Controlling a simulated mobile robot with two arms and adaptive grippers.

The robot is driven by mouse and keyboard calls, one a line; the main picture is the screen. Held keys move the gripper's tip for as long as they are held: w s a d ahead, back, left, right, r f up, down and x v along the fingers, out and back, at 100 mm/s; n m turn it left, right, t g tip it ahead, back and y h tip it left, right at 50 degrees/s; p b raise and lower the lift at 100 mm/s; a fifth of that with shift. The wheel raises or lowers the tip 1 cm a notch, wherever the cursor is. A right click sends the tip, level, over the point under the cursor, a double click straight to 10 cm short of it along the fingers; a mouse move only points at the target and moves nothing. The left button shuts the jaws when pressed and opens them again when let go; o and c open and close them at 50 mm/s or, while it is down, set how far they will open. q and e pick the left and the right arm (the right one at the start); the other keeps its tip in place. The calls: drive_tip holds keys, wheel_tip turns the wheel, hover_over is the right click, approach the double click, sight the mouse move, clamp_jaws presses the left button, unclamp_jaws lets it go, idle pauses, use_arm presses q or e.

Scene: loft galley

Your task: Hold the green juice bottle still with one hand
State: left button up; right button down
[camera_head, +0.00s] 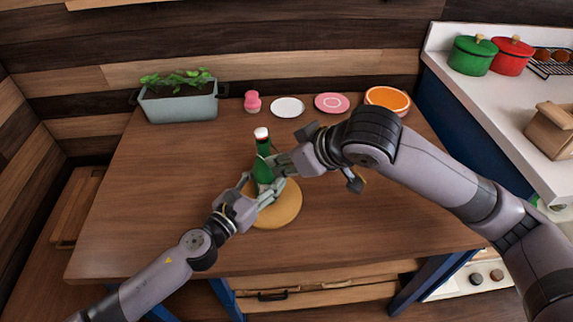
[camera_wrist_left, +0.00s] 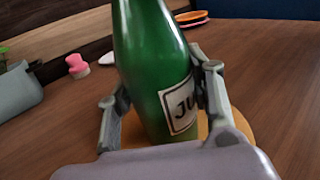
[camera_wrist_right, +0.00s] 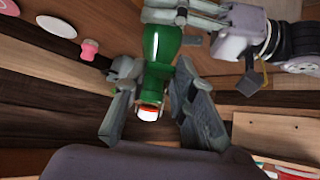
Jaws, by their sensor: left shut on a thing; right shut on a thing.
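The green juice bottle (camera_head: 263,145) stands upright on a round wooden board (camera_head: 287,212), with a white cap on top. My left gripper (camera_head: 259,188) is shut on the bottle's lower body; the left wrist view shows its fingers on both sides of the bottle (camera_wrist_left: 150,60), with a white label reading "JU" partly hidden by a finger. My right gripper (camera_head: 275,166) comes in from the right and is shut on the bottle's upper part. In the right wrist view the bottle (camera_wrist_right: 160,45) is between its fingers, with the white cap (camera_wrist_right: 148,113) showing.
A planter (camera_head: 180,106) with green leaves stands at the back left of the table. A pink object (camera_head: 252,102), a white plate (camera_head: 287,107), a pink plate (camera_head: 332,103) and an orange dish (camera_head: 387,98) line the back. The table's left and front areas are clear.

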use_arm(q)
drive_tip(key=shift+f, duration=0.3)
use_arm(e)
drive_tip(key=shift+w+a+r+g+h, duration=0.1)
drive_tip(key=shift+a+r+g+h, duration=0.2)
drive_tip(key=shift+r+g+h, duration=0.6)
drive_tip(key=shift+f, duration=0.15)
drive_tip(key=c, duration=1.3)
unclamp_jaws()
drive_tip(key=shift+d, duration=0.1)
drive_tip(key=v, duration=1.2)
drive_tip(key=shift+w, duration=0.15)
